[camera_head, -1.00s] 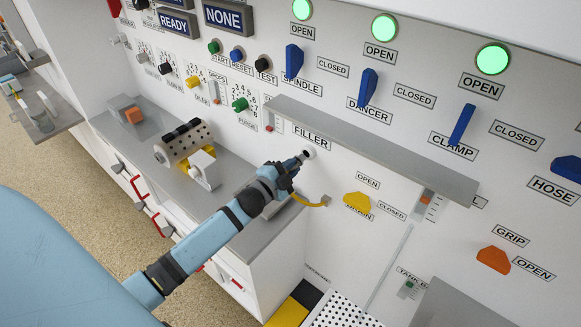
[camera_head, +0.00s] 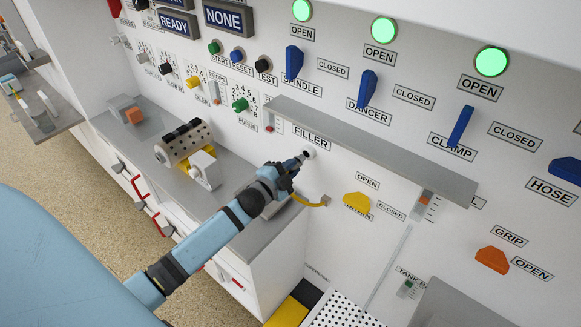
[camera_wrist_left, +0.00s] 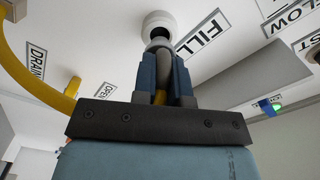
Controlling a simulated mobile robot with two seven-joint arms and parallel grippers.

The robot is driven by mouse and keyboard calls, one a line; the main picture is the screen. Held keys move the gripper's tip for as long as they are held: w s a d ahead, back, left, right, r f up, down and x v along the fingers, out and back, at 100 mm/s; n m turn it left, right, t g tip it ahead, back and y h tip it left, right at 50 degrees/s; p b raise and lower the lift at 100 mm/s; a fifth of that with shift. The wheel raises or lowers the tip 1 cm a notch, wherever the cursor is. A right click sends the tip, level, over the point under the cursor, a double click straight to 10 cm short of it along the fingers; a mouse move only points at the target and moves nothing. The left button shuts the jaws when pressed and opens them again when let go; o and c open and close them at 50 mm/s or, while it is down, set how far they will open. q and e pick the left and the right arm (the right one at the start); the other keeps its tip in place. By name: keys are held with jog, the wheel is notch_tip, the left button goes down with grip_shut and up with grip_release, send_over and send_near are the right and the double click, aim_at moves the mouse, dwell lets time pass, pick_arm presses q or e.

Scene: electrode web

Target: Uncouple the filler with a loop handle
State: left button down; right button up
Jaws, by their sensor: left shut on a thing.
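The filler (camera_wrist_left: 163,68) is a grey piece held between the two blue fingers of my left gripper (camera_wrist_left: 166,75) in the left wrist view. Its tip is at the round white port (camera_wrist_left: 158,22), beside the FILLER label. I cannot tell whether it is still seated in the port. In the head view my left gripper (camera_head: 294,166) is shut close to the wall, just below the port (camera_head: 308,152). A yellow hose (camera_wrist_left: 40,95) curves past the gripper on the left; the filler's loop handle is not clearly visible. My right gripper is out of view.
A grey shelf (camera_head: 375,150) juts out above and right of the port. A yellow drain handle (camera_head: 357,203) is to the right. Below left, a grey counter (camera_head: 235,175) carries a perforated block (camera_head: 185,143).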

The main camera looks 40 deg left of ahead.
pick_arm(q)
jog(key=shift+w, duration=0.6)
jog(key=shift+w+d, duration=0.15)
jog(key=shift+w, duration=0.75)
jog(key=c, duration=1.1)
grip_release()
jog(key=s, duration=0.4)
jog(key=s+b, duration=0.1)
jog(key=s, duration=0.4)
jog(key=s+a, duration=0.1)
jog(key=s, duration=0.3)
jog(key=shift+s+b, duration=0.35)
jog(key=s+d+f+n+g+p, duration=0.2)
jog(key=s+d+n, duration=0.1)
jog(key=s+d, duration=0.2)
jog(key=s+d+f+n+g+h+p, duration=0.1)
jog(key=s+d+f+n+g+p, duration=0.1)
jog(key=s+d, duration=0.4)
jog(key=s+d+f+n+g+p, duration=0.3)
jog(key=s+d+n+p, duration=0.1)
jog(key=s+d, duration=0.1)
jog(key=shift+s+d+f+n+h, duration=0.1)
jog(key=shift+d+f+n+h, duration=0.1)
jog(key=shift+d, duration=0.25)
jog(key=shift+s+d+f+n+h, duration=0.1)
jog(key=shift+d+f+n, duration=0.1)
jog(key=shift+d, duration=0.25)
